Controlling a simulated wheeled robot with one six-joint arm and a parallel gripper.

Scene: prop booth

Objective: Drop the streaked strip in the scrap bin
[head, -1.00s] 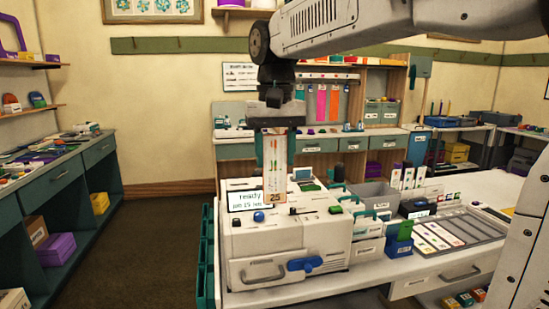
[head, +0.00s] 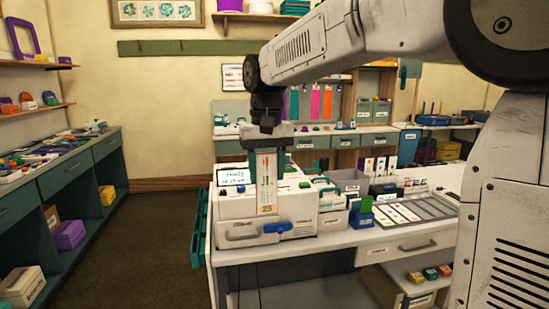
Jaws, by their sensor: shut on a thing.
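My gripper (head: 268,148) is shut on a pale upright strip (head: 267,185) and holds it hanging down. The strip has thin red and green streaks and an orange lower end marked 25. It hangs in front of the white machine (head: 300,205) on the bench and covers part of it. A grey open bin (head: 348,184) stands on the bench to the right of the machine. Its label is too small to read, so I cannot tell whether it is the scrap bin.
Small blue and green boxes (head: 361,214) and a grey tray with pale strips (head: 432,207) lie right of the machine. A dark teal slatted thing (head: 200,230) is at the bench's left end. Brown floor (head: 160,240) is clear between this bench and the left counter (head: 85,175).

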